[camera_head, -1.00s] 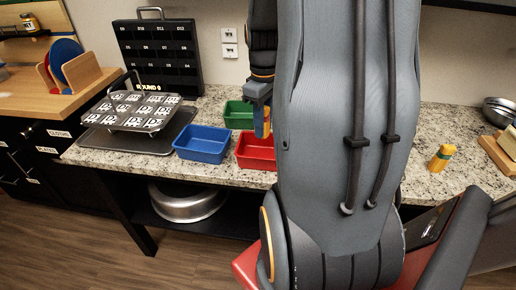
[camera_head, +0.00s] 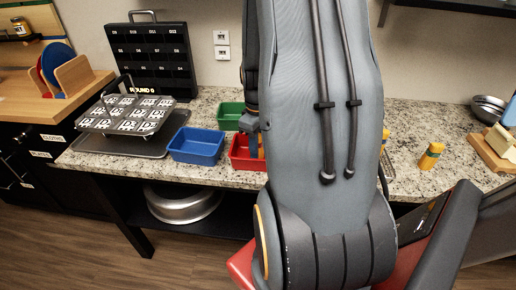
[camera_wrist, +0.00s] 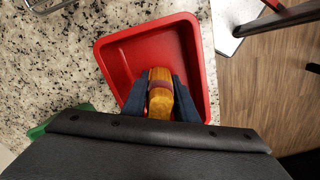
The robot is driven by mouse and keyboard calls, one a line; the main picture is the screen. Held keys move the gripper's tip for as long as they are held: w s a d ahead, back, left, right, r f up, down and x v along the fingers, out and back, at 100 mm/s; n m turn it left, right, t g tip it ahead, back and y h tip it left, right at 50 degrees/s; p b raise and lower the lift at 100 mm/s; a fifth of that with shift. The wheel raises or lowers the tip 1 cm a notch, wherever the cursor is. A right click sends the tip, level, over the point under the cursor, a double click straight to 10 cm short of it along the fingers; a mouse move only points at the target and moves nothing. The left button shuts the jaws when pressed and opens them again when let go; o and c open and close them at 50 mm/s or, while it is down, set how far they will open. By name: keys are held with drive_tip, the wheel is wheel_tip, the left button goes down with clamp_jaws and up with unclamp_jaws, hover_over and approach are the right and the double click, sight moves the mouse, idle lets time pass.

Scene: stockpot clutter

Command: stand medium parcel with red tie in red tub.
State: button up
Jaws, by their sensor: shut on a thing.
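My gripper (camera_wrist: 160,98) is shut on a yellow-orange parcel (camera_wrist: 160,74) with a dark red band around it. In the wrist view the parcel and fingertips are over the inside of the red tub (camera_wrist: 119,51). I cannot tell whether the parcel touches the tub's floor. In the head view, the red tub (camera_head: 240,153) sits on the counter, partly hidden by my arm. A sliver of the held parcel (camera_head: 261,146) shows at the tub, beside my arm; my fingertips are mostly hidden there.
A blue tub (camera_head: 197,147) stands left of the red one and a green tub (camera_head: 229,116) behind it. A yellow parcel with a green band (camera_head: 431,156) stands on the right of the counter. Another yellow parcel (camera_head: 385,138) is half hidden behind my arm. A tray holds a labelled rack (camera_head: 126,116).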

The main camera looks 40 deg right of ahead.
drive_tip(key=shift+f, duration=0.1)
drive_tip(key=o, duration=1.1)
drive_tip(key=shift+o, duration=0.2)
wheel_tip(320, 180, up, 12)
drive_tip(key=shift+r+b, duration=0.15)
drive_tip(key=shift+b, duration=0.85)
drive_tip(key=s+a+f+m, duration=0.1)
drive_tip(key=a+f, duration=0.1)
drive_tip(key=a, duration=1)
drive_tip(key=s+a+f+m+t, duration=0.1)
drive_tip(key=a+f+m, duration=0.1)
drive_tip(key=a, duration=1)
drive_tip(key=shift+s+f, duration=0.25)
drive_tip(key=shift+f, duration=0.15)
drive_tip(key=shift+a, duration=0.1)
